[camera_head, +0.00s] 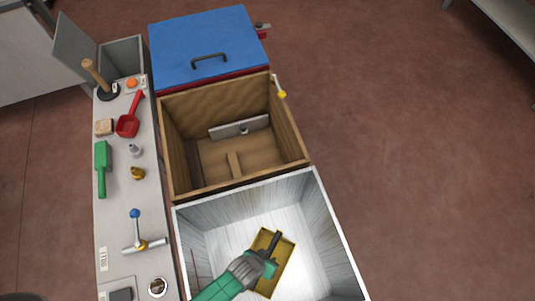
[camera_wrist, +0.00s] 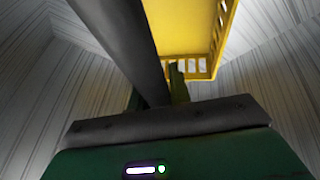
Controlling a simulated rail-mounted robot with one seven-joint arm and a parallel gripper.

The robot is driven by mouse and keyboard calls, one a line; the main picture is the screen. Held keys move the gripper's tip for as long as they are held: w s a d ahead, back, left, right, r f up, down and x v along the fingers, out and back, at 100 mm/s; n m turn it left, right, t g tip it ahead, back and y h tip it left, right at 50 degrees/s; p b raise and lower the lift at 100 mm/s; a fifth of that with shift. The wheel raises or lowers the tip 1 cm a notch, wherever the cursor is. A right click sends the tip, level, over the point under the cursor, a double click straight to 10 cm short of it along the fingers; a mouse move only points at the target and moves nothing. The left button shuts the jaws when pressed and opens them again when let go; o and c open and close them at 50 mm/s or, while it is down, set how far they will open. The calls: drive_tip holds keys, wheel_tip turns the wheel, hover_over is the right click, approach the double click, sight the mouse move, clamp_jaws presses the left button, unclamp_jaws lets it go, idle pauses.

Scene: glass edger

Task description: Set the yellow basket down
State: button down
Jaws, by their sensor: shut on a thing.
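The yellow basket (camera_head: 281,263) is inside the white-walled metal bin (camera_head: 185,222) at the bottom of the head view. Its dark upright handle (camera_head: 274,243) rises near its middle. My gripper (camera_head: 266,262) reaches in from the lower left and is shut on the handle. In the wrist view the basket (camera_wrist: 203,28) shows at the top, with slots along its near edge, and the dark bar of the handle crosses in front of my gripper (camera_wrist: 165,98). Whether the basket's underside touches the bin floor cannot be told.
A wooden-walled bin (camera_head: 290,130) adjoins behind, then a blue lid (camera_head: 205,45) with a black handle. A grey ledge (camera_head: 118,215) on the left carries a red scoop (camera_head: 128,122), a green brush (camera_head: 101,165), a mallet and a blue-knobbed valve (camera_head: 136,228). The bin walls surround my gripper.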

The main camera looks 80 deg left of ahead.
drive_tip(key=c, duration=1.3)
unclamp_jaws()
drive_tip(key=p+v, duration=0.4)
drive_tip(key=v, duration=0.8)
drive_tip(key=shift+p, duration=0.35)
